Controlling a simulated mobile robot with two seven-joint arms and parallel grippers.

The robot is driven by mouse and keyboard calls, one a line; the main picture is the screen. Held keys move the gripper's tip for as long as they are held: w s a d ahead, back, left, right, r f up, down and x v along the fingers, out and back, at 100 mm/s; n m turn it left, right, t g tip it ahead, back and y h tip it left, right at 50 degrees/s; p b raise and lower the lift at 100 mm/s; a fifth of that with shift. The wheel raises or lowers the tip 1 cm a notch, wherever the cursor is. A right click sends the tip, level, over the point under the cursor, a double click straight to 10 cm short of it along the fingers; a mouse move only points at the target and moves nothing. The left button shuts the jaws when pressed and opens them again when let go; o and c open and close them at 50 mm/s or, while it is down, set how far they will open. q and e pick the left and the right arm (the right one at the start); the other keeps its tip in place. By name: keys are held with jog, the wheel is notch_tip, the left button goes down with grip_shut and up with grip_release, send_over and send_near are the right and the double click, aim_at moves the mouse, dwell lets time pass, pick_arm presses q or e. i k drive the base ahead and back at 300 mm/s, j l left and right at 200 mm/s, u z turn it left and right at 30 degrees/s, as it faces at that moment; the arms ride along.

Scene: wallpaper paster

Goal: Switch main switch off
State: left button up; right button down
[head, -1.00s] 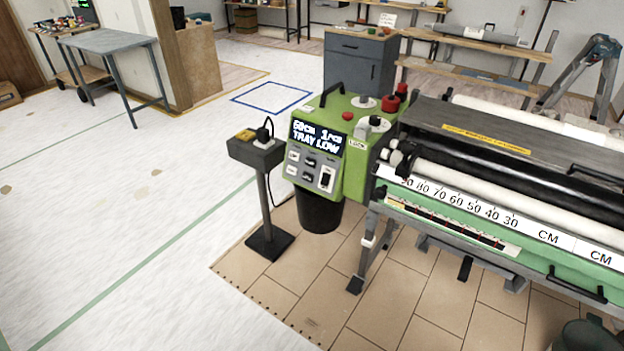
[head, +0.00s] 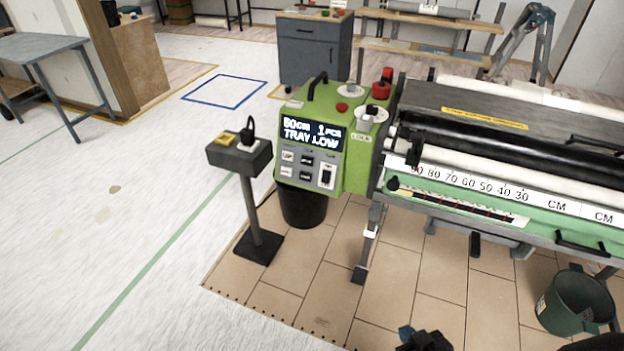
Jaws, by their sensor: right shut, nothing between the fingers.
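The green wallpaper paster's control box (head: 360,160) stands in the middle of the head view. The lettering there is too small to read, so I cannot tell which control is the main switch. My right gripper (head: 412,335) shows at the bottom edge, shut and empty, well below the panel and to its right. My left gripper is out of view.
A black bin (head: 302,205) is under the control box. The paster's roller bed extends right, with a green bucket (head: 575,302) below. Open floor lies at left.

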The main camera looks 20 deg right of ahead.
aim_at(326, 174)
jog(key=i+j, duration=0.15)
jog(key=j, duration=0.25)
jog(key=i+j+z, duration=0.15)
jog(key=j, duration=0.25)
jog(key=i+j, duration=0.15)
jog(key=j, duration=0.25)
jog(key=i+j+z, duration=0.15)
jog(key=j, duration=0.25)
